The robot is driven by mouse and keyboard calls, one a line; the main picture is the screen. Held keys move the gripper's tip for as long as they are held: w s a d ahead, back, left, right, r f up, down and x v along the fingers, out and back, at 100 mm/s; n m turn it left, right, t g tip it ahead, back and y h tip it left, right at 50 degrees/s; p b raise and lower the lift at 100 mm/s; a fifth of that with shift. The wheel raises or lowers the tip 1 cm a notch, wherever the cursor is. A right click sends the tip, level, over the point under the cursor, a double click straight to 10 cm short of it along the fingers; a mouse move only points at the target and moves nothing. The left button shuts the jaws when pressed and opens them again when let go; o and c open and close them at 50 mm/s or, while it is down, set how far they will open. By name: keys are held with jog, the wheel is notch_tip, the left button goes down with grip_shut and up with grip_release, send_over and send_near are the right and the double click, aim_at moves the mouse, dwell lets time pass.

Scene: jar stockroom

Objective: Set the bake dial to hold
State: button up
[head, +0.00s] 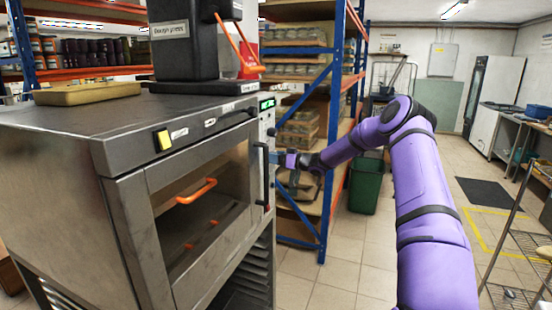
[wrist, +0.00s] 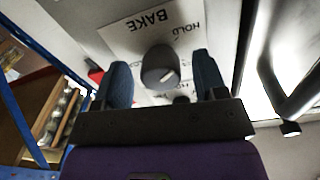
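The bake dial (wrist: 158,66) is a dark round knob on a white label plate in the wrist view. Its pale pointer mark points to the lower right of the picture. In the head view my gripper (head: 284,160) is at the oven's (head: 130,205) right-hand control panel (head: 266,120), and the dial is hidden.
The oven door handle (head: 264,175) is close to the left of my gripper. A black press (head: 185,45) and a tan tray (head: 87,94) stand on the oven. A blue-framed shelf rack (head: 330,150) and a green bin (head: 366,185) are behind my arm.

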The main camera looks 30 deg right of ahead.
jog(key=v, duration=1)
jog(key=shift+s+d, duration=0.25)
jog(key=shift+s, duration=0.1)
dwell(0.3)
